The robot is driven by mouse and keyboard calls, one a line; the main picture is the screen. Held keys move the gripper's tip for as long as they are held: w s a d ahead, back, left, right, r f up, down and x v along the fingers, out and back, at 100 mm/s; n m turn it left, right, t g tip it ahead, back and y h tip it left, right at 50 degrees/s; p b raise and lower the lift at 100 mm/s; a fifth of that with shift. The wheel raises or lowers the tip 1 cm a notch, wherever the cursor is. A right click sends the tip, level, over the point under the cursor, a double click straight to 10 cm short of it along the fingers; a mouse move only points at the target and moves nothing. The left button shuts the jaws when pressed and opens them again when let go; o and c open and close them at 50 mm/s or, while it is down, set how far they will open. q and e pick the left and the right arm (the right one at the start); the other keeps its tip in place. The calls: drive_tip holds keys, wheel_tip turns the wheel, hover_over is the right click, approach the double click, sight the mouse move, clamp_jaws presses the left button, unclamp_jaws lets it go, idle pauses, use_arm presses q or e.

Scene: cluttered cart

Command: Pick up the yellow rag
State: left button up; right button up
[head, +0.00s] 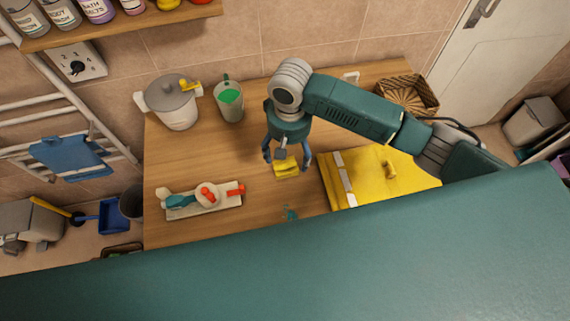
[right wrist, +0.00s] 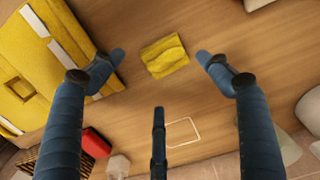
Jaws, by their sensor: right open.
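The yellow rag (head: 286,167) lies folded on the wooden cart top, left of a yellow case. It also shows in the right wrist view (right wrist: 165,56), flat on the wood. My right gripper (head: 287,160) is over the rag with its fingers spread. In the right wrist view the open fingers (right wrist: 160,68) stand to either side of the rag, with nothing between them touching it that I can make out. How high the fingertips are above the wood is hard to tell. My left gripper is not in view.
The yellow case (head: 363,190) lies right of the rag. A tray of small items (head: 222,208) is to the left. A grey-lidded pot (head: 178,112) and a green-filled cup (head: 230,108) stand behind left. A wicker basket (head: 426,105) is back right. Bare wood surrounds the rag.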

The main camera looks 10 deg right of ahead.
sight(286, 163)
drive_tip(key=shift+s+f, duration=0.2)
drive_tip(key=shift+f, duration=0.6)
drive_tip(key=f, duration=0.1)
drive_tip(key=f+p, duration=0.1)
drive_tip(key=f, duration=0.2)
drive_tip(key=shift+w+a+f, duration=0.15)
drive_tip(key=shift+w+a, duration=0.15)
drive_tip(key=shift+a, duration=0.1)
drive_tip(key=shift+f, duration=0.6)
drive_tip(key=c, duration=1.2)
